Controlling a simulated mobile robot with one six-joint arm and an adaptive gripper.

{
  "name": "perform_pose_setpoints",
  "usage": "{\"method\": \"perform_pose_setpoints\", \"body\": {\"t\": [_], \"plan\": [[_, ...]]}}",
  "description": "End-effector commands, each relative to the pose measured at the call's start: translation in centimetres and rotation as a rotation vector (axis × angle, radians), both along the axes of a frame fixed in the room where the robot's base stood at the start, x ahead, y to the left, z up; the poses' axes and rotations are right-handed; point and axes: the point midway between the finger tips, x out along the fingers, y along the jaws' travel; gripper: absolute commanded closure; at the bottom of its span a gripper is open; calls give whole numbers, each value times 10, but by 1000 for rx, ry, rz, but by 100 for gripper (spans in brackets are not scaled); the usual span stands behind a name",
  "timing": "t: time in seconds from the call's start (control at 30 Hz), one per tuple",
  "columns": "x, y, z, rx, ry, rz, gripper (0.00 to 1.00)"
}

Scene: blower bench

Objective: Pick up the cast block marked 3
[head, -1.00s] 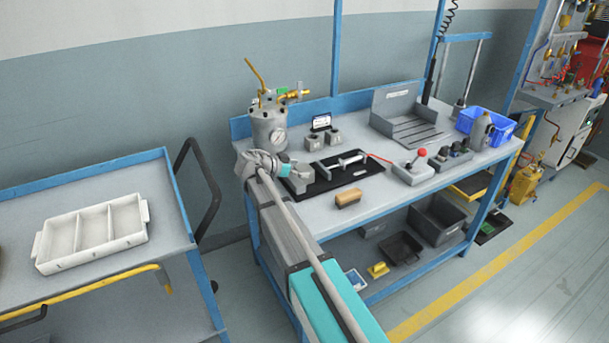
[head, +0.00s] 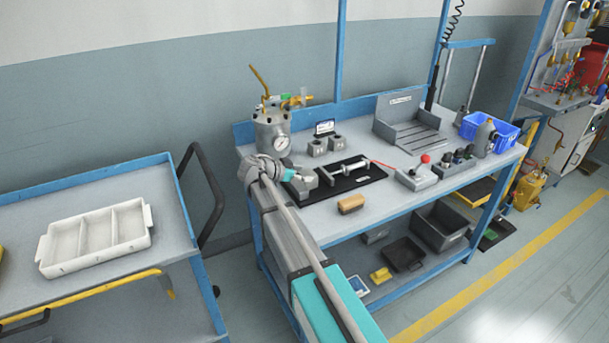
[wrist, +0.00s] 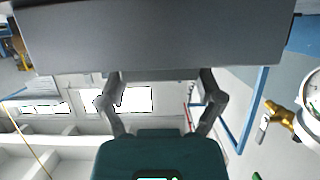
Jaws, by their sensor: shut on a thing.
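My gripper (head: 288,175) is at the left end of the bench, beside the black mat. In the wrist view my gripper (wrist: 162,76) is shut on a grey cast block (wrist: 155,40), which fills the top of the picture. The held block shows in the head view (head: 303,185) at the mat's left end, partly hidden by my gripper. I cannot tell whether it touches the mat, and no number on it is readable. Two more grey blocks, one on the left (head: 317,148) and one on the right (head: 336,141), stand behind the mat.
A pressure pot with a gauge (head: 271,133) stands close behind my gripper. The black mat (head: 368,177) holds a metal fixture. A wooden-backed brush (head: 351,204) lies in front. A white three-compartment tray (head: 148,238) sits on the left cart, across a gap.

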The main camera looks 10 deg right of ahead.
Motion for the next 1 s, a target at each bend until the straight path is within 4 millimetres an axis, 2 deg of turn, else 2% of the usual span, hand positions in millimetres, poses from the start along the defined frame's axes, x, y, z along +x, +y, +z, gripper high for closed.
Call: {"method": "perform_pose_setpoints", "body": {"t": [0.27,0.8,1.0], "plan": [[0,0,21,-2,-1,0,76],[0,0,76,-2,0,-1,76],[0,0,90,-2,0,-1,76]]}}
